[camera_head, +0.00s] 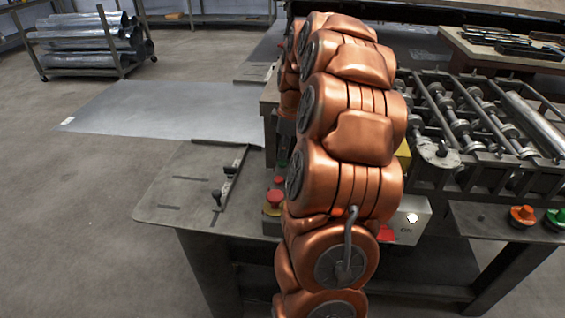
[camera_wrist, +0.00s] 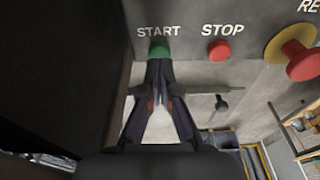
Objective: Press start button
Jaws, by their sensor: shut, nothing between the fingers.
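The green start button (camera_wrist: 159,47) sits under the white word START on a grey panel (camera_wrist: 185,12) in the wrist view. My gripper (camera_wrist: 160,64) is shut and empty, with its fingertips pointing at the button. The tips overlap the button's lower edge in this view; I cannot tell whether they touch it.
A red stop button (camera_wrist: 219,50) is right of the start button. A red emergency button on a yellow base (camera_head: 275,197) is left of my arm. A roller machine (camera_head: 480,120) and orange (camera_head: 522,213) and green (camera_head: 556,217) knobs stand right.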

